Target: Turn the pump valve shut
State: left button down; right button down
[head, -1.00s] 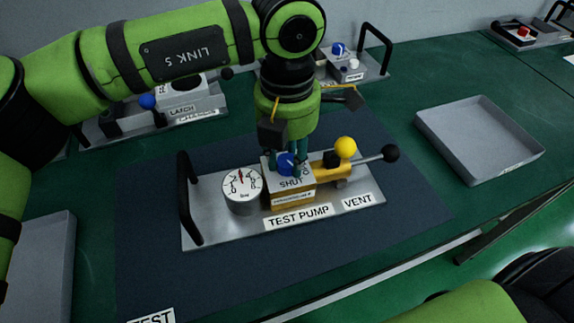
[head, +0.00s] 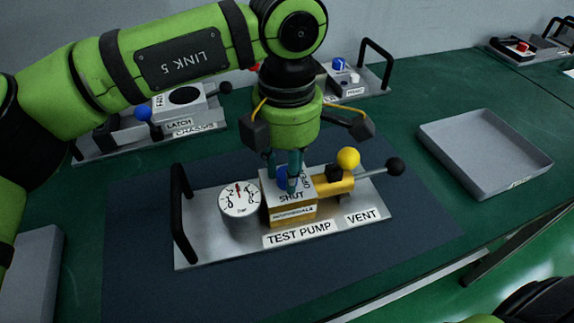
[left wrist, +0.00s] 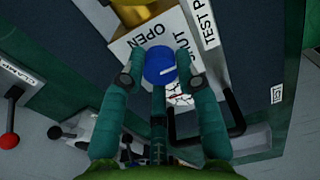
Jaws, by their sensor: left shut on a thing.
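The test pump (head: 250,250) is a metal plate with a yellow valve block (head: 292,213) marked SHUT on top. Its blue valve knob (head: 281,177) is partly hidden by my fingers. My left gripper (head: 284,178) points straight down with its fingers around the knob, shut on it. In the left wrist view the blue knob (left wrist: 160,62) sits between the fingers, near the words OPEN and SHUT. Its white mark points right in that view, toward the SHUT side. A round gauge (head: 239,199) stands left of the block. My right gripper is out of view.
A yellow ball (head: 348,158) and a black-knobbed vent lever (head: 395,167) stand close right of the gripper. A black handle (head: 180,214) rises at the plate's left. A latch chassis (head: 150,135) stands behind left. An empty grey tray (head: 485,165) lies right.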

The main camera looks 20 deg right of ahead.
pick_arm(q)
jog(key=c, duration=0.9)
grip_release()
notch_tip(320, 180, up, 12)
